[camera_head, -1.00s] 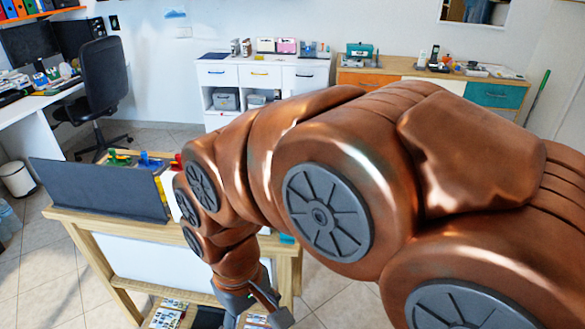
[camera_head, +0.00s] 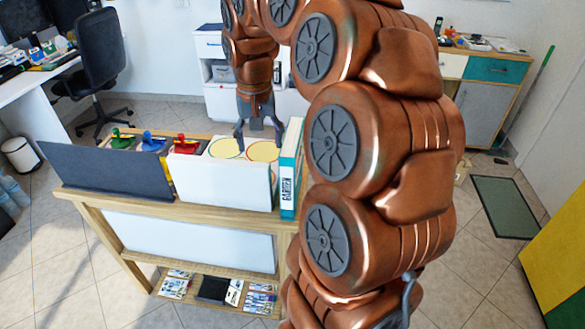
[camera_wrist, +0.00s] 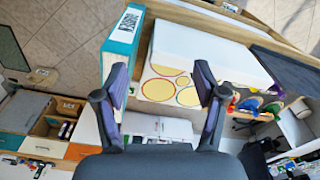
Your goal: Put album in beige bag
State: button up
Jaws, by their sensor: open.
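A teal and white book or binder with a printed label, which looks like the album (camera_head: 289,180), stands upright at the right end of the wooden stand's top. It also shows at upper left in the wrist view (camera_wrist: 125,38). My gripper (camera_head: 259,142) points down over the back of the stand, just left of the album and above a panel with yellow circles. In the wrist view my gripper (camera_wrist: 160,75) has its fingers spread with nothing between them; the album lies beyond the left finger.
The wooden stand (camera_head: 130,235) also carries a white box (camera_head: 222,183), a dark panel (camera_head: 108,170) and red, blue and green items. Its lower shelf holds small printed items. A black chair (camera_head: 95,70) and desk stand at left. Floor is open around a dark mat (camera_head: 507,206).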

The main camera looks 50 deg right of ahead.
aim_at(292, 135)
jog(key=d+m, duration=0.1)
jog(key=d, duration=0.2)
jog(key=d+m, duration=0.1)
jog(key=d, duration=0.3)
jog(key=w+d+r+m, duration=0.1)
jog(key=d, duration=0.3)
jog(key=shift+w+d+h, duration=0.1)
jog(key=shift+d+h, duration=0.15)
jog(key=shift+h, duration=0.05)
jog(key=shift+w+d+f+p, duration=0.15)
jog(key=shift+f+p, duration=0.35)
jog(key=shift+f, duration=0.8)
jog(key=shift+w+d+f+p, duration=0.15)
jog(key=shift+f+p, duration=0.3)
jog(key=shift+f, duration=0.85)
jog(key=shift+w+d+f+p, duration=0.15)
jog(key=shift+f+p, duration=0.35)
jog(key=shift+f, duration=0.8)
grip_shut()
